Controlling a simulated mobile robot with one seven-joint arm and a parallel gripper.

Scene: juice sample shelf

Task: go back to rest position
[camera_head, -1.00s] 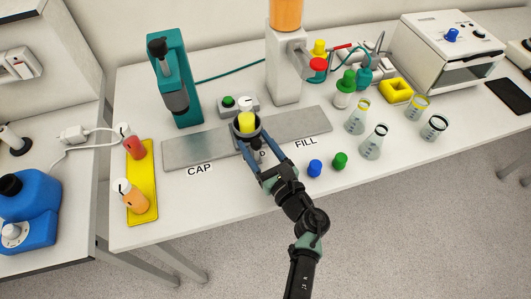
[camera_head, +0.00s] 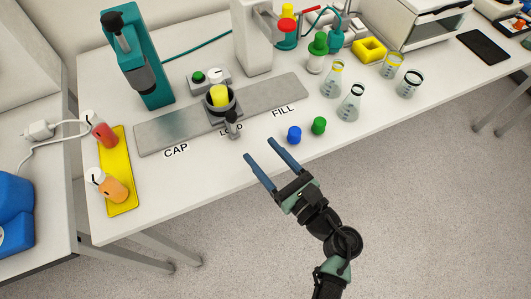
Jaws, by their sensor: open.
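My gripper (camera_head: 262,160) is open and empty near the front edge of the table. Its two blue fingers point up and left toward the holder, apart from it. A dark round holder (camera_head: 222,112) sits on the grey metal track (camera_head: 180,125) at the LOAD label, which is partly hidden by a small knob. A yellow-topped piece (camera_head: 219,95) stands inside the holder.
A blue cap (camera_head: 294,135) and a green cap (camera_head: 319,125) lie just beyond my gripper. Several flasks stand at the right. A yellow tray (camera_head: 123,195) with two bottles is at the left. Free floor (camera_head: 430,220) lies at the lower right.

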